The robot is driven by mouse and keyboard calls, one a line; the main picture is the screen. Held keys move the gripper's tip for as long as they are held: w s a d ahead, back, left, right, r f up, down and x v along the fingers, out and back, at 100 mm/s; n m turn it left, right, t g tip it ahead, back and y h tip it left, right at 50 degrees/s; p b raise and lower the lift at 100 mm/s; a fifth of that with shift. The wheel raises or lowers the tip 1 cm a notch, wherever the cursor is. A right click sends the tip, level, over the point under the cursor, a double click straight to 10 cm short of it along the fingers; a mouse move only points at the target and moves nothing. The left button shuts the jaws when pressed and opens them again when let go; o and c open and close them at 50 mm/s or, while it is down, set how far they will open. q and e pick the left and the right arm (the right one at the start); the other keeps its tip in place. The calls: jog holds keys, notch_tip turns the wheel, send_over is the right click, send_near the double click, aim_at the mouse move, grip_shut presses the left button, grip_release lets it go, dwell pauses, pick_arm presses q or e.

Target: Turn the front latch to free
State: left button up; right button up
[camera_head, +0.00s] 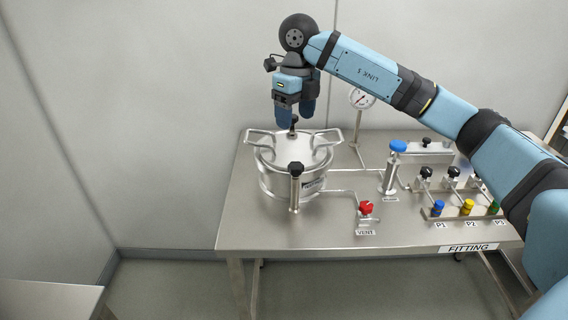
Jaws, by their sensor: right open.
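A steel reactor vessel (275,180) with a lid and side handles stands at the left of the steel table. The front latch (295,188) is an upright metal post with a black knob on top, at the vessel's near side. A second black knob (294,121) shows at the far side of the lid. My right gripper (297,119) is open, with its blue fingers pointing down above the far side of the lid, by that far knob. It is apart from the front latch. I cannot tell whether it touches the far knob. My left gripper is not in view.
A red VENT valve (366,208) and a blue-topped valve (398,147) stand right of the vessel. A pressure gauge (361,98) rises behind. A rack (460,212) with coloured fittings is at the right. The table's front left is clear.

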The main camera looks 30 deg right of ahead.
aim_at(296, 165)
jog(key=f, duration=1.3)
jog(key=shift+d+f, duration=0.15)
jog(key=shift+d, duration=0.15)
jog(key=c, duration=0.9)
